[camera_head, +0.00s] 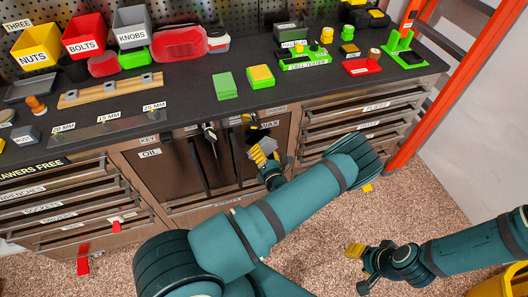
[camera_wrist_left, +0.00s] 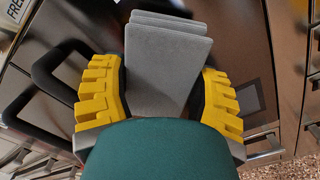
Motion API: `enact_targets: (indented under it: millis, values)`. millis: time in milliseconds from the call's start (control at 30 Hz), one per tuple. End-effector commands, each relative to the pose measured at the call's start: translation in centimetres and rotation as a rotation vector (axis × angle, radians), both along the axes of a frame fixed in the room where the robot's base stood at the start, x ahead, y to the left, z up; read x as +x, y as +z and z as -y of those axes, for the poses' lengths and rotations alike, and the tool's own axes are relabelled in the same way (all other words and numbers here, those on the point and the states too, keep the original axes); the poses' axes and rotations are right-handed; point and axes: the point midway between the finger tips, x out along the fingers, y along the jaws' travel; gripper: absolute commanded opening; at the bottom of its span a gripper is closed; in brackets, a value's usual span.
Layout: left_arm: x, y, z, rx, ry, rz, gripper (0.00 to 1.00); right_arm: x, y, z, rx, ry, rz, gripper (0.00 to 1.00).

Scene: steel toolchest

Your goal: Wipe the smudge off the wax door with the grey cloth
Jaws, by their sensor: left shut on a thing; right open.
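The brown wax door (camera_head: 283,136) is the right one of two doors below the worktop, with a white WAX label. My left gripper (camera_head: 262,152) is in front of it, shut on the grey cloth (camera_wrist_left: 165,68). The cloth looks like a folded, layered pad between the yellow fingers and points at the door. I cannot tell whether it touches the door. A dark grey patch (camera_wrist_left: 252,99) shows on the door right of the cloth in the left wrist view; I cannot tell smudge from shadow. My right gripper (camera_head: 359,268) is open and empty above the floor.
The OIL door (camera_head: 160,172) is left of the wax door. Dark bar handles (camera_wrist_left: 55,72) stick out left of my left gripper. Drawers flank the doors on both sides. Bins and green blocks stand on the worktop (camera_head: 190,90). The speckled floor in front is open.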

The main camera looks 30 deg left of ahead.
Motion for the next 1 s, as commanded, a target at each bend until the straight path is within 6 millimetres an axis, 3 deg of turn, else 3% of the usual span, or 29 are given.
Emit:
enact_targets:
  millis: [1000]
  values:
    - [1.1, 0.0, -1.2, -0.001, 0.0, 0.001, 0.36, 0.0, -0.2, 0.0, 0.0, 0.0, 0.0, 0.47]
